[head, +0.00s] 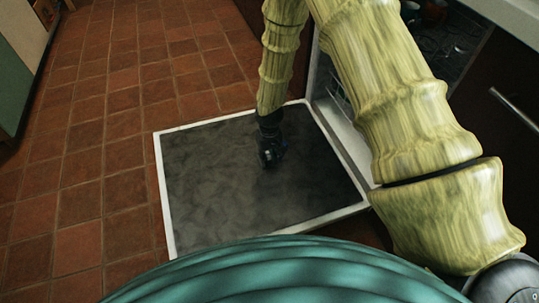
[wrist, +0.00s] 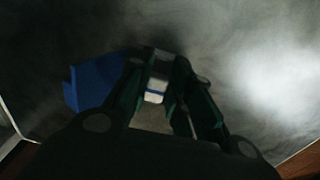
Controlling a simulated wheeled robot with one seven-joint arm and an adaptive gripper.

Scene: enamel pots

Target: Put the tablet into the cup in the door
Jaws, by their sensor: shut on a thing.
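The tablet (wrist: 155,91) is a small white block with a blue stripe, held between the fingertips in the wrist view. My gripper (wrist: 155,88) is shut on it. In the head view my gripper (head: 270,158) points down over the middle of the open, flat-lying door (head: 215,190); the tablet cannot be made out there. A blue piece (wrist: 90,82) lies just left of the fingers in the wrist view. It may be part of the cup, but I cannot tell. The cup's opening is hidden or too dark to see, and whether the tablet touches anything is unclear.
The door has a pale raised rim (head: 162,200) and a dark inner face, mostly bare. The dark machine opening with a rack (head: 332,75) is at its right. A cabinet with a bar handle (head: 514,105) stands at right. Red floor tiles (head: 90,150) lie clear at left.

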